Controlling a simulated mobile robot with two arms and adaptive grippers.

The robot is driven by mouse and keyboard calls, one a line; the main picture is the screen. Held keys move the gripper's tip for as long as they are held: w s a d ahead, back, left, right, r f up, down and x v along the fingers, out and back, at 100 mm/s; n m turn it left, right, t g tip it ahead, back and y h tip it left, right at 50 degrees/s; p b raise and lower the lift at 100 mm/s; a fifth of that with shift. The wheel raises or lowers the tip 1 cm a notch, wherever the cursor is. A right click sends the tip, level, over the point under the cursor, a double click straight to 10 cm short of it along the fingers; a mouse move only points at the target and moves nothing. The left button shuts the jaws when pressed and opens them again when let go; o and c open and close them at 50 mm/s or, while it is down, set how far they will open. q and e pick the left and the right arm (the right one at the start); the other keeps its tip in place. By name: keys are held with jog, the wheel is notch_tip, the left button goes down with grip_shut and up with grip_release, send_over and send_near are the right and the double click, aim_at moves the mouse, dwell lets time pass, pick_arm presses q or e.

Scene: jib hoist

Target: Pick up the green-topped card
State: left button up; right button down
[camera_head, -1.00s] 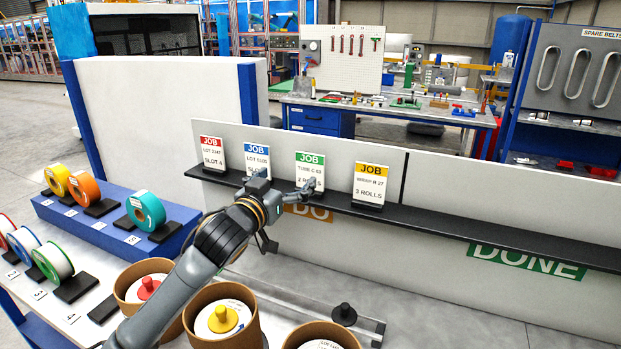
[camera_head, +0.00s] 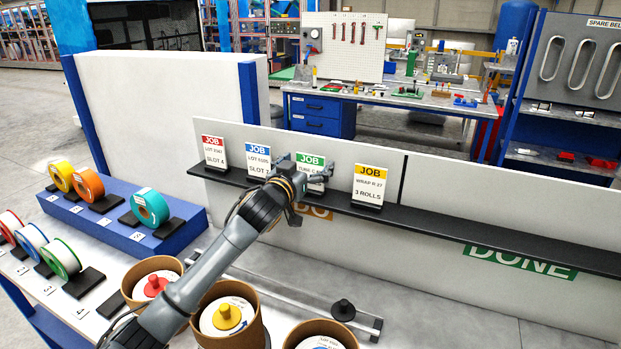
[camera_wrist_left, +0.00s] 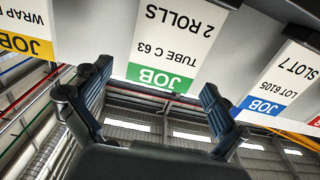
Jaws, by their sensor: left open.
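The green-topped card (camera_head: 311,160) stands upright on the black ledge (camera_head: 432,219) of the pale panel. My left gripper (camera_head: 305,172) is in front of it, open, and hides much of the card's lower part. In the left wrist view the card (camera_wrist_left: 172,38) appears upside down, reading "TUBE C 63, 2 ROLLS". It lies between the two open fingers of the left gripper (camera_wrist_left: 157,76), with a gap on either side. I cannot tell how far the fingertips reach along it. My right gripper is not in view.
A blue-topped card (camera_head: 258,157) stands close on the left and a yellow-topped card (camera_head: 369,185) on the right. A red-topped card (camera_head: 213,152) is farther left. The ledge above the DONE sign (camera_head: 519,262) is bare. Cardboard tubs (camera_head: 229,312) stand below my arm.

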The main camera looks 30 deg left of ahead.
pick_arm(q)
jog(key=c, duration=1.7)
jog(key=shift+o, duration=0.2)
jog(key=shift+r, duration=0.15)
